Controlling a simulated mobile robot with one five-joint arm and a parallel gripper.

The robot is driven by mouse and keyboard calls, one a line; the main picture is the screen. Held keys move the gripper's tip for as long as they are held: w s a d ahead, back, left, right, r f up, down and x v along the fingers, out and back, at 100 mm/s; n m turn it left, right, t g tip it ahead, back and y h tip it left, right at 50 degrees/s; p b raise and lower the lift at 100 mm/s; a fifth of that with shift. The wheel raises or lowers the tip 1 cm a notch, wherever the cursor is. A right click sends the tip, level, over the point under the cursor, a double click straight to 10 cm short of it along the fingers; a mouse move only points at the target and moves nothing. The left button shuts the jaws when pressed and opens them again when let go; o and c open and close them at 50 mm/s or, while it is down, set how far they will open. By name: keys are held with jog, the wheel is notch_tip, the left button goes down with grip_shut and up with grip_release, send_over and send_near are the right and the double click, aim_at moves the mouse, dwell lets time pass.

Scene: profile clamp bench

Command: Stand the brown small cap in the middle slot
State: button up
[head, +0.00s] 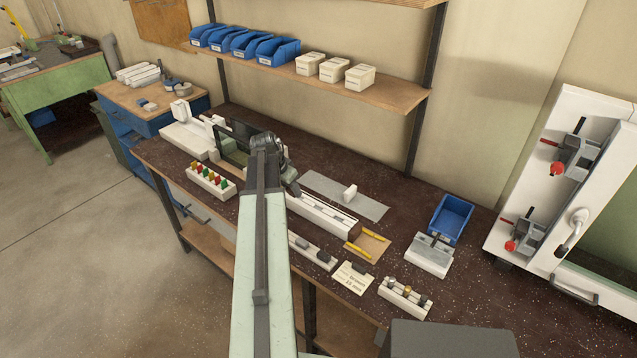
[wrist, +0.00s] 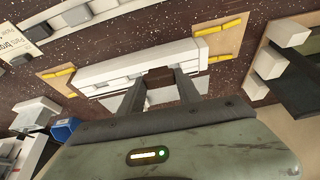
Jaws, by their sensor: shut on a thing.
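The brown small cap (wrist: 158,76) is between the fingertips of my gripper (wrist: 160,82) in the wrist view, and the gripper is shut on it. Behind it in the picture is a long white profile (wrist: 110,72); I cannot tell whether the cap touches it. In the head view my gripper (head: 291,182) is partly hidden by my arm, and the cap does not show clearly. The long white profile (head: 322,218) lies along the bench there. A white rack (head: 308,252) with grey caps stands in front of it. I cannot make out the middle slot.
A printed card (head: 353,278) and a rack of small knobs (head: 405,297) lie to the right of the cap rack. A brown pad with yellow strips (head: 368,245) adjoins the profile's end. A blue bin (head: 451,218) stands at the back right. A rack with coloured pieces (head: 211,180) is left.

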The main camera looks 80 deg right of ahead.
jog(key=s+d+r, duration=0.1)
jog(key=s+d, duration=0.1)
jog(key=s, duration=0.7)
notch_tip(320, 180, down, 6)
jog(key=b, duration=0.5)
jog(key=shift+w+a+f+b, duration=0.1)
jog(key=shift+a+f+b, duration=0.05)
jog(key=shift+b, duration=0.25)
jog(key=shift+f, duration=0.1)
dwell(0.5)
jog(key=shift+f+b, duration=0.55)
jog(key=shift+b, duration=0.1)
jog(key=o, duration=1.4)
jog(key=shift+w+r, duration=0.1)
jog(key=shift+r, duration=0.05)
notch_tip(320, 180, up, 8)
jog(key=p, duration=0.8)
